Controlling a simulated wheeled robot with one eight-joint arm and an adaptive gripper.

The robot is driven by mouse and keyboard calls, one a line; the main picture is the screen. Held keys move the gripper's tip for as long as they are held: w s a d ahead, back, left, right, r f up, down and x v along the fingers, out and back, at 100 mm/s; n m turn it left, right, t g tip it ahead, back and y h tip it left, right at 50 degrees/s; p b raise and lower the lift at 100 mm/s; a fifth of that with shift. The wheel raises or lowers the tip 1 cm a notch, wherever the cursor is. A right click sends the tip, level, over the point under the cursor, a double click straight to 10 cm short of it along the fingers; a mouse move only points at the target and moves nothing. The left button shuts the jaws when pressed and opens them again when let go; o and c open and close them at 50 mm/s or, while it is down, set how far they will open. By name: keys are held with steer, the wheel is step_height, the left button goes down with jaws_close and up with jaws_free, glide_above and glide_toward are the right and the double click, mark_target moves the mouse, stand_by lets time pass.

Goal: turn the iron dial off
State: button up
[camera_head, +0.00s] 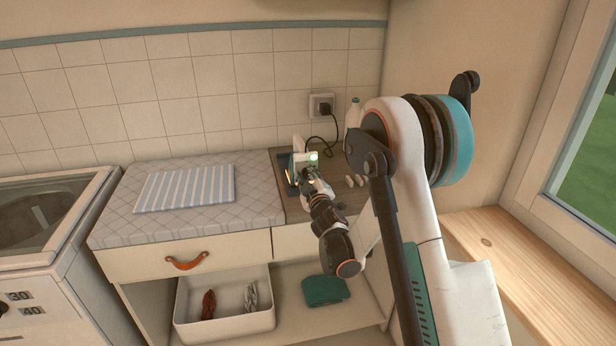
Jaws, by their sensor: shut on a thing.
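The iron (298,145) stands on the dark right end of the counter, white and teal, mostly covered by my arm's end. A small green-white light glows on its right side, and a thin orange-yellow strip shows at its left. My gripper (309,173) reaches the iron from the front and is shut on its dial. The dial is hidden by the fingers, so its setting cannot be read.
A cord runs from the iron's area to a wall socket (321,106). A padded board (110,221) with a folded striped cloth (186,188) lies left. Small pale objects (356,181) and a white bottle (353,112) stand right. A white bin (222,324) sits below.

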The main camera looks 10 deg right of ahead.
steer(key=n, duration=0.4)
steer(key=shift+a+f+n, duration=0.1)
steer(key=shift+n, duration=0.2)
steer(key=shift+f+n, duration=0.1)
steer(key=shift+n, duration=1.8)
steer(key=o, duration=1.1)
steer(key=s, duration=0.7)
steer(key=shift+s, duration=0.3)
